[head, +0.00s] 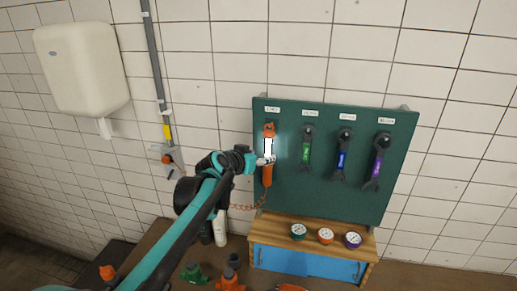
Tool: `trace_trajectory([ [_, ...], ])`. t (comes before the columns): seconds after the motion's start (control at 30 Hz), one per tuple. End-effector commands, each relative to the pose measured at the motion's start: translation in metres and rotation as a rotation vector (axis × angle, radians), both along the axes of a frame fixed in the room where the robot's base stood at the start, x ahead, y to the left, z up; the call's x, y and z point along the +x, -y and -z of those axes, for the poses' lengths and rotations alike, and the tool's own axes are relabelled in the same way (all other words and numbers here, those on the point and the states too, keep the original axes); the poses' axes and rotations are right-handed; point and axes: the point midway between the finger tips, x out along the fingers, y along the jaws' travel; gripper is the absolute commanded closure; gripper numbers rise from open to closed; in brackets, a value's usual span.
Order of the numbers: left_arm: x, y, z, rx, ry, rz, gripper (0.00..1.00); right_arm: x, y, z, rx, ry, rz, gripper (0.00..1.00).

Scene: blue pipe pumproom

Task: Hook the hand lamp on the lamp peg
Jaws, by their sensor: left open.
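The hand lamp (268,178), orange with a lit white panel, is upright against the left end of the green tool board (325,207), under the first label. Its hooked top is at the height where the neighbouring tools hang. The lamp peg itself cannot be made out behind the lamp top. My left gripper (266,161) is open at the middle of the lamp, by the lower end of the white panel. Whether its fingers touch the lamp is too small to tell. An orange coiled cord (250,206) runs from the lamp's bottom down to the left. My right gripper is out of view.
Wrenches with green (306,151), blue (342,158) and purple (377,166) grips hang to the right. Three gauges (325,236) lie on the wooden cabinet (262,226) below. A wall pipe with a valve (167,158) and a white dispenser (82,68) are at left.

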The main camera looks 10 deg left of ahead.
Motion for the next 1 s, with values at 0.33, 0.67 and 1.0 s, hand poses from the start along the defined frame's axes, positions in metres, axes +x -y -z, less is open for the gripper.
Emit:
trace_trajectory([
  [0.33,0.047,0.014,0.02,0.001,-0.001,0.001,0.42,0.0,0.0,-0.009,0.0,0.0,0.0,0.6],
  [0.67,0.062,0.018,0.028,-0.001,-0.001,0.0,0.42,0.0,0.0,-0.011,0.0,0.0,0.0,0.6],
  [1.0,0.061,0.018,0.028,-0.001,-0.001,0.0,0.93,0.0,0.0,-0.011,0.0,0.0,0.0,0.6],
])
